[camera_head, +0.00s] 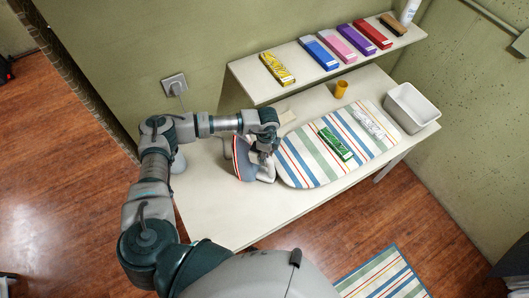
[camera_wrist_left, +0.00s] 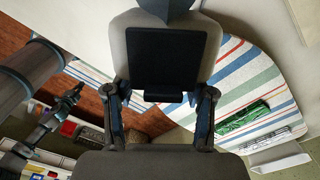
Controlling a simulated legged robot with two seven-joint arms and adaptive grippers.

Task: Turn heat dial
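An iron (camera_head: 243,163) with a blue, red-edged face and a pale body stands on the white table (camera_head: 215,205), beside the left end of the striped ironing board (camera_head: 297,165). My left gripper (camera_head: 265,154) is over it, pointing down close to its body. In the left wrist view the two fingers of the left gripper (camera_wrist_left: 160,105) are apart, with nothing clearly held between them. I cannot tell whether they touch the iron. No heat dial can be made out. My right gripper is not in the head view; a blurred jointed arm part shows at the wrist view's left.
A green box (camera_head: 335,144) and a pale pack (camera_head: 368,123) lie on the board. A white bin (camera_head: 411,107) stands at the table's right end, an orange cup (camera_head: 341,89) behind the board. A shelf (camera_head: 300,84) with several boxes overhangs the back. The table's front left is clear.

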